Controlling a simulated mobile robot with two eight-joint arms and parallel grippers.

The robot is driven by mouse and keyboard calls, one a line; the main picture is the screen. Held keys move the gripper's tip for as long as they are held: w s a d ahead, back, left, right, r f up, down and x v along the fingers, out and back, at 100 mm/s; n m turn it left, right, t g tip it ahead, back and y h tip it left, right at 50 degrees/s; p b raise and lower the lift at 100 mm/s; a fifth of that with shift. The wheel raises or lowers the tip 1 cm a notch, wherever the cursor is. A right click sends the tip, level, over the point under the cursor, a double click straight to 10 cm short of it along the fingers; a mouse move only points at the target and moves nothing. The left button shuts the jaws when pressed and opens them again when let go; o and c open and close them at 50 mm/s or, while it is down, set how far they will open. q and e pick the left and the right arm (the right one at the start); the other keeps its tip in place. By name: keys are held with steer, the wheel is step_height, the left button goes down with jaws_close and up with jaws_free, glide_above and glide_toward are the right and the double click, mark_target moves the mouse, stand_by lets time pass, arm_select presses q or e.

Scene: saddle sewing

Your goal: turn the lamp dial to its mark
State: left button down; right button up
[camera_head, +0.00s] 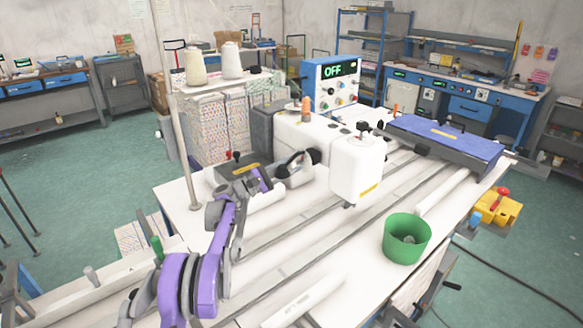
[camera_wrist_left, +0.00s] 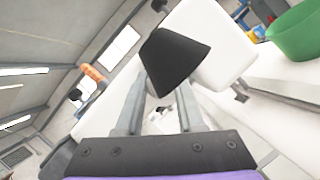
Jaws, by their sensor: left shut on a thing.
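The black lamp dial (camera_head: 314,155) is on the left side of the white sewing machine head (camera_head: 357,170). In the left wrist view the dial (camera_wrist_left: 175,62) is a dark, tapered knob against a white housing, at the tips of my fingers. My left gripper (camera_head: 303,159) reaches it from the left and is shut on it; its two grey fingers (camera_wrist_left: 160,95) show in the left wrist view. The fingers partly hide the dial in the head view. I cannot make out the dial's mark in either view. My right gripper is not in view.
A control box (camera_head: 331,84) with a green "OFF" display stands behind the machine. Thread cones (camera_head: 195,67) stand on a rack at the left. A green bin (camera_head: 407,240) is on the white table at the right, and a blue panel (camera_head: 446,138) lies behind it.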

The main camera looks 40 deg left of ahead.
arm_select(q)
steer(key=shift+n+t+y+b, duration=0.3)
steer(key=shift+n+t+y, duration=0.2)
steer(key=shift+n, duration=1.05)
steer(key=shift+n+t+y+b, duration=0.3)
steer(key=shift+n+t+y, duration=0.15)
steer(key=shift+n, duration=1.1)
steer(key=shift+y, duration=0.25)
steer(key=c, duration=0.5)
jaws_free()
steer(key=shift+b+v, duration=0.7)
steer(key=shift+v, duration=4.7)
steer(key=shift+f, duration=0.1)
